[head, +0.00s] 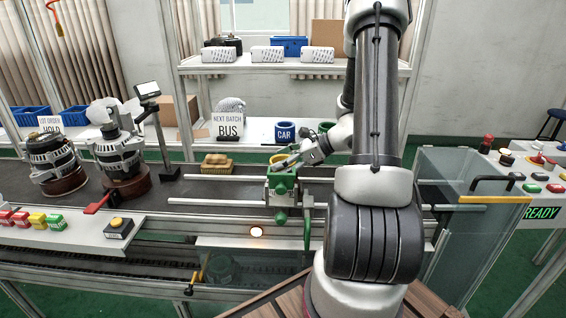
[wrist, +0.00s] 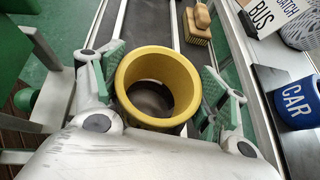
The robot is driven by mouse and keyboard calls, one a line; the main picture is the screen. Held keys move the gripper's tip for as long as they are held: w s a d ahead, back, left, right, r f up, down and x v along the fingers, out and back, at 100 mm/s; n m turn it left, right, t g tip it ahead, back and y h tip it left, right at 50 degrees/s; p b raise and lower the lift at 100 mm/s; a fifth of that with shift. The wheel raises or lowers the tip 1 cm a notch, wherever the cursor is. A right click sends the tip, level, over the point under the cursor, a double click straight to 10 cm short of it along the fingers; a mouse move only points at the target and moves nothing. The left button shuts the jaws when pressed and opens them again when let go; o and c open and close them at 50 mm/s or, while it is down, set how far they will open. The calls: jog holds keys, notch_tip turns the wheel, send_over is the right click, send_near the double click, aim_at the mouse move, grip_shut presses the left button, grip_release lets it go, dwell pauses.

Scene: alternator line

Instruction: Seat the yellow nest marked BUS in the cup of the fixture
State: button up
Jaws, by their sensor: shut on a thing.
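The yellow nest (wrist: 158,62), an open ring, is held between the two fingers of my gripper (wrist: 158,90) in the wrist view. No BUS mark shows on its visible side. A dark, rounded surface shows through its opening, and I cannot tell whether it is the cup. In the head view my gripper (head: 287,160) is over the conveyor, at the top of the green fixture (head: 282,188). The nest and the cup are not clearly visible there. Green fixture parts (wrist: 22,65) also show at the left of the wrist view.
A blue CAR nest (head: 285,132) stands on the bench behind, near a BUS sign (head: 229,125). A brush on a wooden block (head: 217,163) lies on the conveyor (head: 225,190). Two alternators (head: 120,155) stand at left. Horizontal rods (head: 215,202) flank the fixture. A clear guard (head: 445,200) stands right.

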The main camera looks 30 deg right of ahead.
jog(key=shift+f, duration=0.15)
jog(key=shift+r, duration=0.3)
jog(key=shift+f, duration=0.3)
dwell(1.4)
jog(key=shift+a+r, duration=0.1)
jog(key=shift+r, duration=0.2)
dwell(0.7)
jog(key=shift+f, duration=0.3)
dwell(0.9)
jog(key=shift+r, duration=0.15)
jog(key=shift+r, duration=0.15)
jog(key=shift+r, duration=0.1)
